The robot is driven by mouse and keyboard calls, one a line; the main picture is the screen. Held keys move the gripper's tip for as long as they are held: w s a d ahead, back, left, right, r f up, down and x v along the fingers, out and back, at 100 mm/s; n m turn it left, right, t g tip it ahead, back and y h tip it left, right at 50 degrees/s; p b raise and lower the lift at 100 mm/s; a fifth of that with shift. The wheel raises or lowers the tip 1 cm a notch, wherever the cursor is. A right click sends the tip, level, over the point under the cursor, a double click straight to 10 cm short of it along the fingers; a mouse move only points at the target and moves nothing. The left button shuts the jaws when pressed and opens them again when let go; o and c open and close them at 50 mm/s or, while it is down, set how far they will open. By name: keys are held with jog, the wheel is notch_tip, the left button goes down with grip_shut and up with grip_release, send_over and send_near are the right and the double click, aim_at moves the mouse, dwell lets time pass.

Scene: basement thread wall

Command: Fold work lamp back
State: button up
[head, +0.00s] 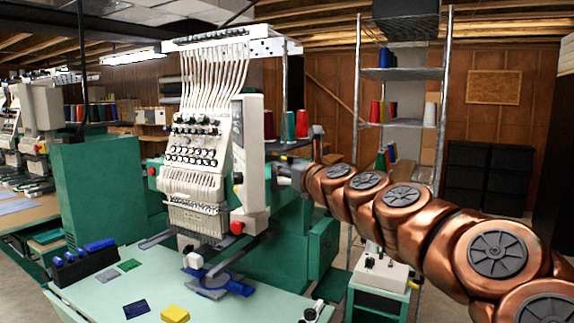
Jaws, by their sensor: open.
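I cannot make out a work lamp for certain in the head view. A thin black upright rod (82,65) at the left, in front of the far machines, could be part of a lamp, but no lamp head shows clearly on it. My gripper (283,172) is small and grey at the end of my copper arm. It is beside the right side of the white embroidery machine head (250,160). It is open, its fingers are hard to make out, and I cannot tell whether it touches anything.
The pale green table (105,295) holds a black rack with blue pieces (85,262), a yellow block (174,314) and dark patches. A green cabinet (100,190) stands at left. A metal shelf (405,75) with thread cones and a white control box (380,272) stand at right.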

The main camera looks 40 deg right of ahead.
jog(key=shift+w+d, duration=0.15)
jog(key=shift+w, duration=0.4)
jog(key=shift+c, duration=0.2)
jog(key=shift+s, duration=0.1)
grip_shut()
